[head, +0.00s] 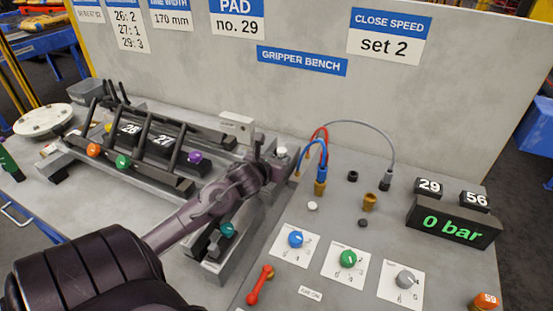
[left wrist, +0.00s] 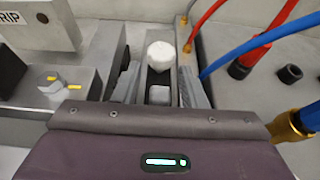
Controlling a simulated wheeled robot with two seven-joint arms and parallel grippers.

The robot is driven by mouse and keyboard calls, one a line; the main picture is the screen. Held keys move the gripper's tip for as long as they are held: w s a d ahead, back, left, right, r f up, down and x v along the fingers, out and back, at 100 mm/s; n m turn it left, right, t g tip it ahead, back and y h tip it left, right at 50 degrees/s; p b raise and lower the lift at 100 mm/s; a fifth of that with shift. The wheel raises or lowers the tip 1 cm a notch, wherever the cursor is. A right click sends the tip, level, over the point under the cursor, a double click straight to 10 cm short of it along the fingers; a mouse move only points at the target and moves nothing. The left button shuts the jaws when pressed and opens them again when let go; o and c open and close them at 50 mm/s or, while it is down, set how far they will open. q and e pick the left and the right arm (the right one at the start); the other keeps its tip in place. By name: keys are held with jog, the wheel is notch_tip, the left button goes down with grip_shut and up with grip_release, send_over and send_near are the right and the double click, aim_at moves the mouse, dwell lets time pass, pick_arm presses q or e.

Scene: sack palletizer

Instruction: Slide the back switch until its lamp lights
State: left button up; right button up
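My left gripper (head: 270,168) reaches over the bench to the fixture left of the hoses. In the left wrist view its two grey fingers stand apart (left wrist: 159,80). A white round-topped knob (left wrist: 160,57) and a small grey block stand between or just beyond them, with gaps at the sides. The knob also shows in the head view (head: 281,152). Left of the fingers a small grey piece with yellow marks (left wrist: 58,85) sits on a grey body; I cannot tell whether it is the back switch. I see no clearly lit lamp. My right gripper is out of view.
Red and blue hoses (left wrist: 250,50) rise close to the right finger. A white box (head: 238,122) stands behind the gripper. A rack with coloured knobs (head: 140,150) is to the left. Dials, a red lever (head: 260,285) and a 0 bar display (head: 452,226) are right.

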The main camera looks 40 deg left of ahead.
pick_arm(q)
grip_shut()
jog(key=shift+w, duration=0.1)
jog(key=shift+w+a+b, duration=0.15)
jog(key=shift+w+b, duration=0.2)
jog(key=shift+w, duration=0.05)
grip_release()
